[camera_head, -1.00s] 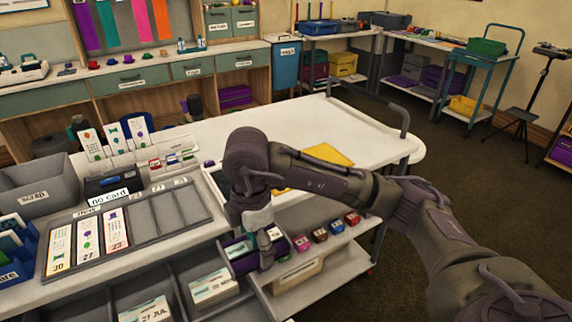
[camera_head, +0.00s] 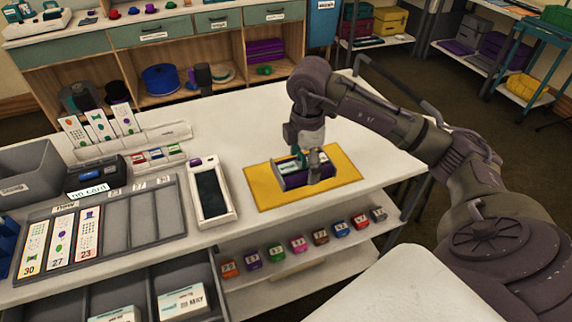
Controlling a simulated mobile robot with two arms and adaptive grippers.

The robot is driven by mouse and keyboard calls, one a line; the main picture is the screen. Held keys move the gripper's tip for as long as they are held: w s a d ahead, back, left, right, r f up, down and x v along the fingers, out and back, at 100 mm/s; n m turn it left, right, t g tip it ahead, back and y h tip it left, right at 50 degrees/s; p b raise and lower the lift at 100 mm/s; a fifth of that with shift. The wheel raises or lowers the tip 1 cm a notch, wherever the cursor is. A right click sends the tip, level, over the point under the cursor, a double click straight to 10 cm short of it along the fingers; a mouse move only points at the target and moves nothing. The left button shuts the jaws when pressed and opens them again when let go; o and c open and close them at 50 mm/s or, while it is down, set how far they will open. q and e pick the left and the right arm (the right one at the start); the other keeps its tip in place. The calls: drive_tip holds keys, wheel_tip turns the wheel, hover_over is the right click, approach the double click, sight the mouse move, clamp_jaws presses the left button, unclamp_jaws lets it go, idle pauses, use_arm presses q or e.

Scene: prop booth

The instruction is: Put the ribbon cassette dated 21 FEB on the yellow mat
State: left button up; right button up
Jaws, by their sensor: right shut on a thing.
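The yellow mat (camera_head: 345,166) lies flat on the white bench top, right of the device with a dark screen. My right gripper (camera_head: 312,172) comes down from above and is shut on this cassette. Its fingers cover part of the cassette. The date on it is too small to read, and I cannot tell whether it touches the mat. My left gripper is not in view.
The screen device (camera_head: 209,192) stands close to the mat's left edge. A card board (camera_head: 145,215) with several slots lies further left. Open drawers (camera_head: 140,290) hold white boxes at the front. A lower shelf (camera_head: 300,262) bears several small coloured blocks. The bench behind the mat is clear.

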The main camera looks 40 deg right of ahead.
drive_tip(key=w+f, duration=0.1)
drive_tip(key=w, duration=0.1)
drive_tip(key=w+a+f, duration=0.1)
drive_tip(key=w+f, duration=0.1)
drive_tip(key=w, duration=0.1)
drive_tip(key=w+f+p, duration=0.1)
drive_tip(key=w, duration=0.1)
drive_tip(key=shift+w+a+f, duration=0.25)
drive_tip(key=shift+a, duration=0.1)
drive_tip(key=shift+w+f, duration=0.1)
drive_tip(key=shift+f, duration=0.1)
wheel_tip(320, 180, down, 3)
drive_tip(key=shift+f+p, duration=0.15)
drive_tip(key=shift+p, duration=0.4)
drive_tip(key=shift+f, duration=0.25)
drive_tip(key=shift+f, duration=0.15)
drive_tip(key=o, duration=1)
